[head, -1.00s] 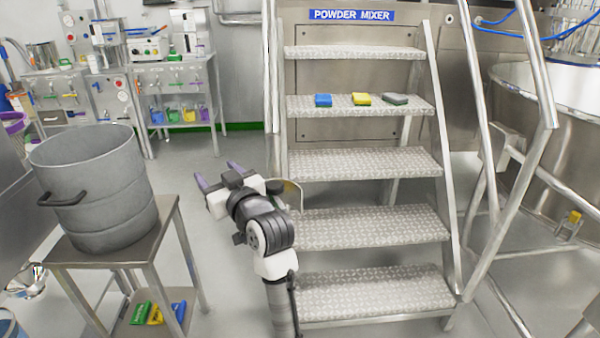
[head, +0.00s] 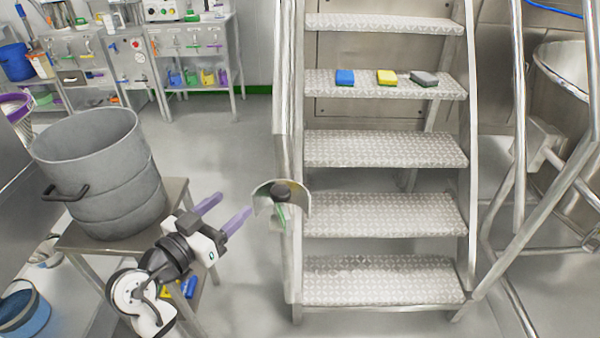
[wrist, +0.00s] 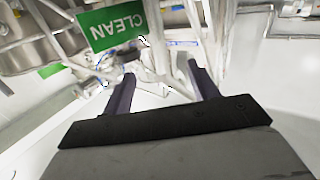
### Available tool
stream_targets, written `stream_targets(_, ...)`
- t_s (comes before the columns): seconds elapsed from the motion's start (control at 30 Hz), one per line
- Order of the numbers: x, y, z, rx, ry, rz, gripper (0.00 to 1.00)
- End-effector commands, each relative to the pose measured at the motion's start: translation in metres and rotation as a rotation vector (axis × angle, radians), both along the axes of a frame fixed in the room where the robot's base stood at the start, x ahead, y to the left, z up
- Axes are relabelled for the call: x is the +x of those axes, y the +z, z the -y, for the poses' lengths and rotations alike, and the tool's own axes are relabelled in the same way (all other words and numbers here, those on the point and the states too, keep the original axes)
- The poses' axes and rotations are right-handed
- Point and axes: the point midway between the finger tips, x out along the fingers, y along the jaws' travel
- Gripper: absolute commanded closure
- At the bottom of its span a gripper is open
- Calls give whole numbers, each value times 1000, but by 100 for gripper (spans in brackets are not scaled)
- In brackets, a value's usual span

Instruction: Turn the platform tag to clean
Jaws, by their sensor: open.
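The likely platform tag is a pale curved plate (head: 297,197) on the left rail of the stairs. It has a dark round hub (head: 281,188) and a narrow green part hanging below the hub. Its wording is too small to read in the head view. My gripper (head: 229,209) is open and empty, left of the plate and apart from it, with its purple fingers pointing up and right. In the wrist view the two fingers (wrist: 161,73) are spread. A green CLEAN sign (wrist: 112,23) appears inverted beyond them; I cannot tell where it is mounted.
The metal stairs (head: 385,213) stand right of my gripper. A blue, a yellow and a grey block lie on an upper step. A large grey pot (head: 100,175) stands on a metal table (head: 180,190) at left. Open floor (head: 225,145) lies behind.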

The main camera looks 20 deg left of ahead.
Motion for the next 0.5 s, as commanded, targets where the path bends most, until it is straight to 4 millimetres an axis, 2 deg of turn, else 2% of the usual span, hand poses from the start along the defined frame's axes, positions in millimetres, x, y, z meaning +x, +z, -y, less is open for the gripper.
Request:
stream_targets(0.1, -21, -1, 15, 14, -114, 15, 41)
stream_targets(0.23, -30, -3, 25, 26, -174, 31, 41)
stream_targets(0.37, -23, -3, 31, 28, -187, 33, 41)
stream_targets(0.5, -2, -2, 43, 28, -189, 33, 41)
